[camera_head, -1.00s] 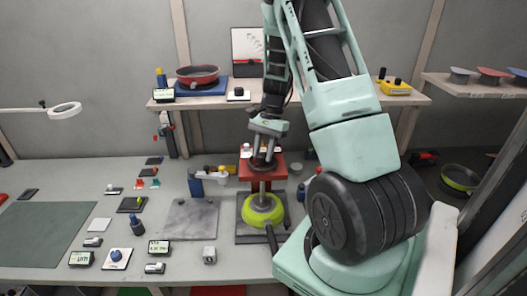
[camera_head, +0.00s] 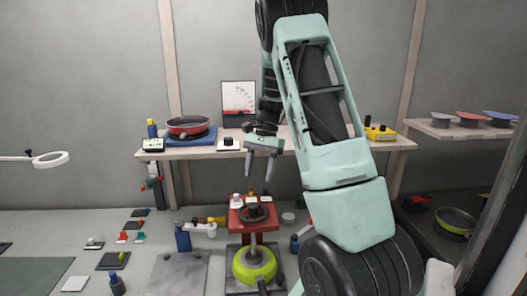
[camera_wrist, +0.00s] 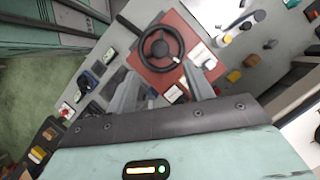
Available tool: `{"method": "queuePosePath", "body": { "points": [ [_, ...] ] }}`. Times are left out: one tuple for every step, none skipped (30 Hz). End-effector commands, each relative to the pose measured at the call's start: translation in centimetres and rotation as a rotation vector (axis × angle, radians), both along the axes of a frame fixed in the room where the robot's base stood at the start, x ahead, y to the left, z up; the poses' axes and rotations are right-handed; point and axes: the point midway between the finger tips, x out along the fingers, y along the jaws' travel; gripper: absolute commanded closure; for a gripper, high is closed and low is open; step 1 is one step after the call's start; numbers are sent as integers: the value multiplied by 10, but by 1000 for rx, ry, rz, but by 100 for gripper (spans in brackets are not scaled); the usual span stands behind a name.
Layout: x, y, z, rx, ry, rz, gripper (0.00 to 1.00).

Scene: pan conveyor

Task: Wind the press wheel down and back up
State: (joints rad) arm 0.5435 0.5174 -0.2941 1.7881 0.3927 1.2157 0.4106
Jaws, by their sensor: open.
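The press is a red head (camera_head: 236,220) on a post, with a dark round wheel (camera_head: 252,213) on top. In the wrist view the wheel (camera_wrist: 161,48) shows whole, with its spokes and a small pale mark on its rim, on the red plate (camera_wrist: 150,75). A lime-green pan (camera_head: 254,266) sits below the press head. My gripper (camera_head: 261,176) hangs above the wheel, fingers pointing down, open and empty, with a clear gap to the wheel. In the wrist view the two fingers stand apart on the near side of the wheel.
Behind, a shelf (camera_head: 290,150) carries a red pan (camera_head: 188,126), a gauge board (camera_head: 238,103) and a yellow box (camera_head: 380,133). A blue-based device (camera_head: 183,238) stands left of the press. Several small blocks and switches lie on the bench at left.

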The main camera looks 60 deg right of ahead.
Motion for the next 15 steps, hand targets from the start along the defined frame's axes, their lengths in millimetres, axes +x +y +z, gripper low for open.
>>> {"method": "queuePosePath", "body": {
  "points": [
    [2, -6, 9, -4, -5, -1, 48],
    [2, -9, 15, -4, -5, -1, 48],
    [2, -12, 24, -6, -4, 0, 48],
    [2, -14, 29, -5, -4, 0, 48],
    [3, -17, 35, -4, -5, -1, 48],
    [3, -19, 42, -4, -3, -1, 48],
    [3, -21, 47, -4, -3, -1, 48],
    [3, -23, 52, -3, -2, -2, 48],
    [4, -25, 57, -4, -2, -1, 48],
    [4, -26, 60, -2, -1, 0, 48],
    [4, -28, 64, -3, -1, 0, 48],
    [4, -29, 67, -2, -1, 0, 48],
    [4, -29, 69, -1, 0, 0, 48],
    [4, -30, 71, -1, 0, 0, 48],
    [4, -31, 73, -2, 0, 0, 48]
  ]
}}
